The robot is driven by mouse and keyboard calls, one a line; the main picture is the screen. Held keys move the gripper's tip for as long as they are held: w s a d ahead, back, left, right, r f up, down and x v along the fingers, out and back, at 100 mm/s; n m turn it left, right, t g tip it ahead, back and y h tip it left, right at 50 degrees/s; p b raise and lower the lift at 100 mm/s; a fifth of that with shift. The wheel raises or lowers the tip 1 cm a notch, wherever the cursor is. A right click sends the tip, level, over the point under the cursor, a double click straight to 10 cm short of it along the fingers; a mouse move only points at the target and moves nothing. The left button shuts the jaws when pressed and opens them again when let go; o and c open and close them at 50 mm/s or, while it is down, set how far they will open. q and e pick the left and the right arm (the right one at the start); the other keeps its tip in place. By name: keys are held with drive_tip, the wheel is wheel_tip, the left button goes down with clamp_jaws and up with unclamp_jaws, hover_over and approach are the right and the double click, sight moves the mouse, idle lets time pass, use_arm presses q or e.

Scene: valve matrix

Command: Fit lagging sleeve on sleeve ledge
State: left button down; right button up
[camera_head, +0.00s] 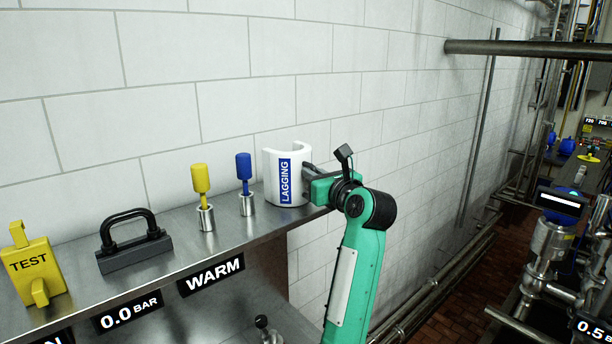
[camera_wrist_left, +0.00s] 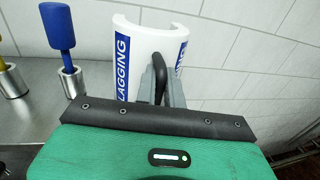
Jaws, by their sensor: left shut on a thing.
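The lagging sleeve (camera_head: 271,178) is a white half-round shell with a blue LAGGING label, upright at the right end of the steel ledge (camera_head: 232,226). It also shows in the left wrist view (camera_wrist_left: 150,38). The sleeve's base looks on or just above the ledge; I cannot tell which. My right gripper is not in view.
Left of the sleeve stand a blue-handled tool (camera_head: 244,172) and a yellow-handled tool (camera_head: 201,180) in metal cups. A black-handled block (camera_head: 134,245) and a yellow TEST tag (camera_head: 33,265) are further left. A tiled wall (camera_head: 220,100) runs behind. Pipes (camera_head: 530,48) are at right.

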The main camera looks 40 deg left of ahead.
use_arm(q)
drive_tip(key=shift+r, duration=0.15)
drive_tip(key=shift+r+b, duration=0.35)
drive_tip(key=shift+r, duration=0.25)
wheel_tip(320, 180, up, 19)
drive_tip(key=b, duration=0.6)
drive_tip(key=shift+f, duration=0.3)
